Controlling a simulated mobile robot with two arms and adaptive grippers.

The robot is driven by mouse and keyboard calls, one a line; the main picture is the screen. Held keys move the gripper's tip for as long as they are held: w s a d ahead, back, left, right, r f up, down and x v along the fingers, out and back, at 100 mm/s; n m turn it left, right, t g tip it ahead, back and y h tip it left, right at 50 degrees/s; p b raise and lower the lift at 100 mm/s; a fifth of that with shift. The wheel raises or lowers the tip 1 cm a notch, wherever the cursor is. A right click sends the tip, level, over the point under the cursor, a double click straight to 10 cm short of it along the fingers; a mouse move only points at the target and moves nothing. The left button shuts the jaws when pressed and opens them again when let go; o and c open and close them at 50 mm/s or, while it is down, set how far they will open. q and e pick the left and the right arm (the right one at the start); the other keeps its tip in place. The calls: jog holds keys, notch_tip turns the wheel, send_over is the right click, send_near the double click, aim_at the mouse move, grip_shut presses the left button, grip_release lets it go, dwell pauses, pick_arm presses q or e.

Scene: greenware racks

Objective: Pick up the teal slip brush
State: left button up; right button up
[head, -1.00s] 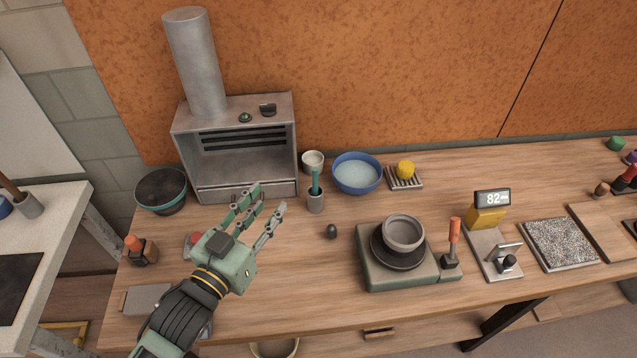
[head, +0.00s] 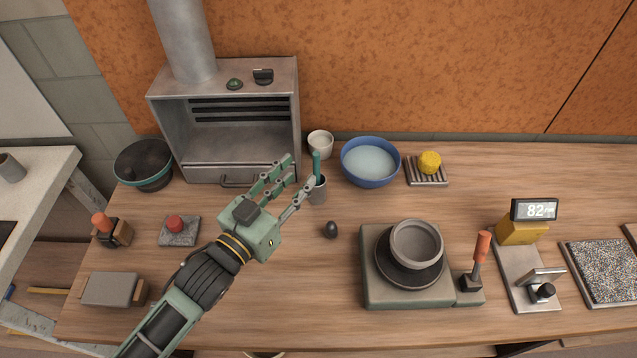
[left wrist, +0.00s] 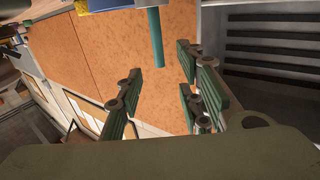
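The teal slip brush (head: 317,164) stands upright in a small grey cup (head: 318,190) on the workbench, in front of the white cup. In the left wrist view the brush's teal handle (left wrist: 157,38) shows at the top, ahead of the fingers and roughly between them. My left gripper (head: 300,174) is open, its fingertips just left of the brush in the head view. Nothing is between its fingers that I can make out. In the left wrist view my left gripper (left wrist: 160,90) shows its fingers spread apart. My right gripper is not in view.
A metal kiln-like box (head: 240,150) stands behind and left of my gripper. A white cup (head: 320,145) and a blue bowl (head: 370,162) of pale liquid stand close to the brush. A dark egg-shaped object (head: 331,229) and a wheel base (head: 405,300) lie nearer the front.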

aim_at(315, 166)
pick_arm(q)
jog(key=w+d, duration=0.1)
jog(key=w, duration=0.1)
jog(key=w+d+f, duration=0.1)
jog(key=w, duration=0.1)
jog(key=w+d+p, duration=0.1)
jog(key=d, duration=0.1)
jog(key=shift+w+f, duration=0.4)
jog(key=shift+w+d+f, duration=0.15)
jog(key=shift+w+d, duration=0.15)
jog(key=shift+w, duration=0.1)
jog(key=shift+s, duration=0.1)
grip_shut()
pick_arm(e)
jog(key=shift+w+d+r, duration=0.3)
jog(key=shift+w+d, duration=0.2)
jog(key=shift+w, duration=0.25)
